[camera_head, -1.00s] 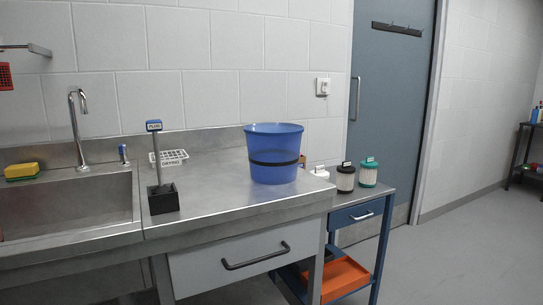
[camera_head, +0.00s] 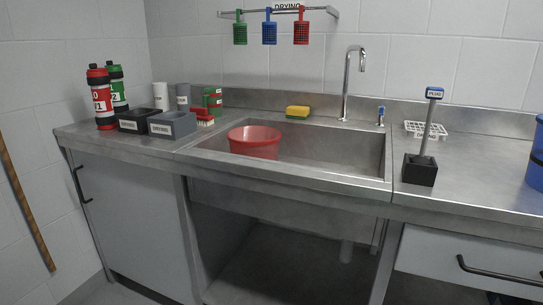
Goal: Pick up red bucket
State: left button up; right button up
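The red bucket (camera_head: 255,142) stands in the left part of the steel sink (camera_head: 340,153), its rim about level with the sink's front edge. Its lower part is hidden by the front wall of the sink. Neither of my grippers shows in the head view.
A faucet (camera_head: 349,75) and a yellow sponge (camera_head: 298,112) are behind the sink. Left are grey and black boxes (camera_head: 172,125) and red (camera_head: 101,98) and green bottles (camera_head: 118,87). Right are a plug stand (camera_head: 423,160) and a blue bucket (camera_head: 536,158). Small baskets (camera_head: 269,32) hang above.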

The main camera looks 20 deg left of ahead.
aim_at(255, 155)
jog(key=i+j+z, duration=0.2)
jog(key=j, duration=0.2)
jog(key=j+z, duration=0.2)
jog(key=j, duration=0.15)
jog(key=j+z, duration=0.2)
jog(key=j, duration=0.2)
jog(key=i, duration=0.05)
